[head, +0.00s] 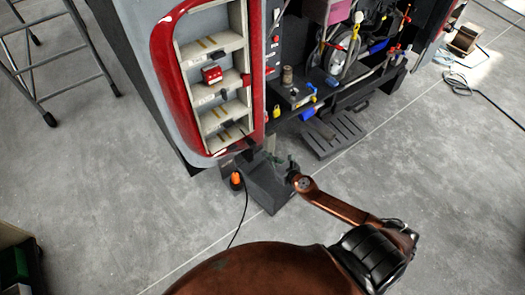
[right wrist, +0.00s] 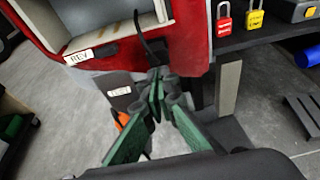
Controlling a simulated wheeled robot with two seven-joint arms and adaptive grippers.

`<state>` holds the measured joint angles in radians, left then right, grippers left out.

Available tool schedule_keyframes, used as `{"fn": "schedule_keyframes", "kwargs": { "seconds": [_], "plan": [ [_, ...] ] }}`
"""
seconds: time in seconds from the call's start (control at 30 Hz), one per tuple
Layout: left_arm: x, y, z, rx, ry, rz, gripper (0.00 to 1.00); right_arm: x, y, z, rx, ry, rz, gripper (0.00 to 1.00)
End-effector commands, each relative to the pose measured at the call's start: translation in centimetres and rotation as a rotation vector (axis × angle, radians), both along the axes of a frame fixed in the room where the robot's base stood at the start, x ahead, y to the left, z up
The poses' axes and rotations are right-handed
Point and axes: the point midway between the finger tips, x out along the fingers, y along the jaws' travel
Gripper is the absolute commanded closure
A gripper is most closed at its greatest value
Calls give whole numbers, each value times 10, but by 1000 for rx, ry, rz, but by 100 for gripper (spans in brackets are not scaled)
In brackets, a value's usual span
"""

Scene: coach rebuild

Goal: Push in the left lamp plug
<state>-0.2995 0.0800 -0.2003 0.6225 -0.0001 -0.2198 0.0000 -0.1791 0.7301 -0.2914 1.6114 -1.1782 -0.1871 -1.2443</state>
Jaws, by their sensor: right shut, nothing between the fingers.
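An orange plug (head: 236,179) with a black cable shows low beside the lower corner of the red-framed panel in the head view. In the right wrist view an orange part (right wrist: 122,119) shows behind the left green finger, partly hidden. I cannot tell how far the plug sits in its socket. My right gripper (head: 284,165) is just right of the plug in the head view, apart from it. Its green fingers (right wrist: 157,80) are shut and empty, below the red frame edge in the wrist view. My left gripper is not in view.
The coach's red-framed panel (head: 163,62) holds several shelves with a red block (head: 212,75). A grey slatted step (head: 333,135) lies right of the gripper.

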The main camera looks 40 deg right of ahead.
Motion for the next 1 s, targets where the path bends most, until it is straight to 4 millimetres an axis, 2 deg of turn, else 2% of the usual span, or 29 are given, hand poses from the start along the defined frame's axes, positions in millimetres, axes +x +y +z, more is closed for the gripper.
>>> {"fn": "schedule_keyframes", "kwargs": {
  "seconds": [0.03,0.2,0.4,1.0],
  "plan": [
    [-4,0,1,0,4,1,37,-12,1,4,0,1,1,100],
    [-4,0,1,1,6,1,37,-43,1,13,0,0,2,100],
    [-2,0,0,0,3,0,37,-62,0,19,2,0,2,100],
    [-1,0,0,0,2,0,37,-65,0,21,1,-1,2,100]
  ]
}}
